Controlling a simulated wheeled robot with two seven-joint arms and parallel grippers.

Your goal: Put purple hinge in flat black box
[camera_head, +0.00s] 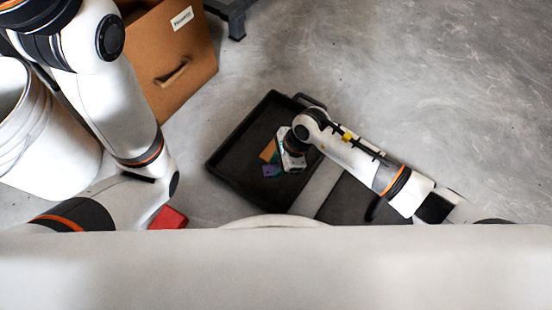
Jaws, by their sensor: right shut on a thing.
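The flat black box (235,165) is a shallow open tray on the floor at the middle of the view. My right gripper (286,166) points down over its right part, and its fingertips are mostly hidden under the wrist. The purple hinge (271,171) shows as a small purple piece at the gripper's lower left, and the gripper is shut on it. Whether the hinge touches the box floor I cannot tell. My left arm comes in from the left, but its gripper is out of view.
An orange-brown piece (268,150) and a teal piece (278,158) show beside the gripper over the box. A brown cardboard box (190,60) with a label stands upper left. A white bucket (50,150) is far left. A red object (168,218) lies lower left. Floor at upper right is clear.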

